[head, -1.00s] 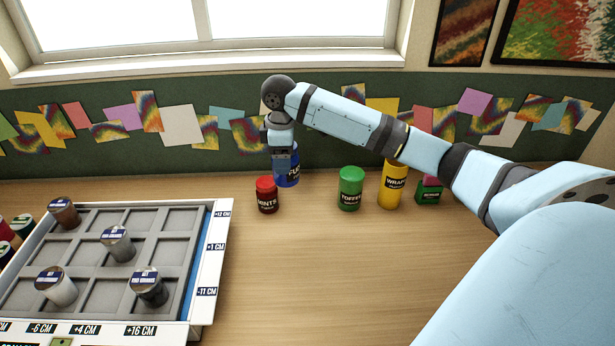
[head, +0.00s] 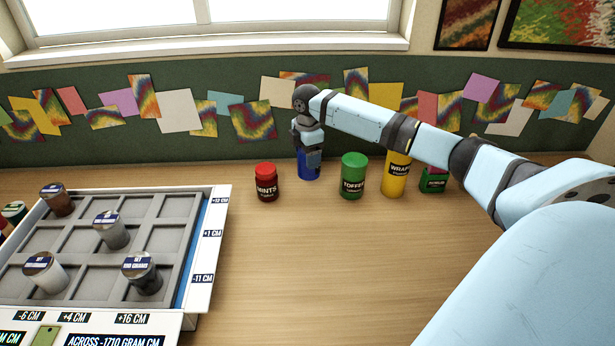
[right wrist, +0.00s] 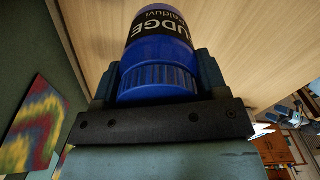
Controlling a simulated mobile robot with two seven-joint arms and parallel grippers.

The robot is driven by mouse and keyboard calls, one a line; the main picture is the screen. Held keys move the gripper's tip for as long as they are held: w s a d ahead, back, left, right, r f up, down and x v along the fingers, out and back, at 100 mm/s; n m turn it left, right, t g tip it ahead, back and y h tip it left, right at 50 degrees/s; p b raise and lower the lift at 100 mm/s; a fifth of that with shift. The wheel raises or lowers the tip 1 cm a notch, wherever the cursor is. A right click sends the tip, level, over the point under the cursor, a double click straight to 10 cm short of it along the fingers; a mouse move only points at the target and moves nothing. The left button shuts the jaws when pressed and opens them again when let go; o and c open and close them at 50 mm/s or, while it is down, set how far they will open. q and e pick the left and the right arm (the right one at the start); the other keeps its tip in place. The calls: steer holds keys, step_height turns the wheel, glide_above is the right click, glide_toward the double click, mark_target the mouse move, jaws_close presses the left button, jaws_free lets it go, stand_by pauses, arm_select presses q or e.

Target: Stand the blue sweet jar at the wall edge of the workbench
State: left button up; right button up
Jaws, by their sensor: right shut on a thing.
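The blue sweet jar (head: 308,170) is at the wall edge of the workbench (head: 300,260), between the red jar and the green jar and behind them. My right gripper (head: 308,150) is shut on it from above and hides its upper part. In the right wrist view the jar (right wrist: 158,55) shows its ribbed blue lid between the two fingers (right wrist: 158,85) and a black label reading "UDGE". The jar looks upright; I cannot tell whether its base touches the bench. My left gripper is not in view.
A red jar (head: 266,183), a green jar (head: 353,177), a yellow jar (head: 394,180) and a small green-and-pink box (head: 432,183) stand along the back. A compartment tray (head: 214,215) with several cylinders fills the left. The front middle bench is clear.

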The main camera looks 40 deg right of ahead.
mark_target(307, 175)
step_height(307, 175, down, 8)
steer(key=shift+r, duration=0.2)
stand_by(0.3)
steer(key=o, duration=1)
step_height(307, 175, up, 12)
stand_by(0.4)
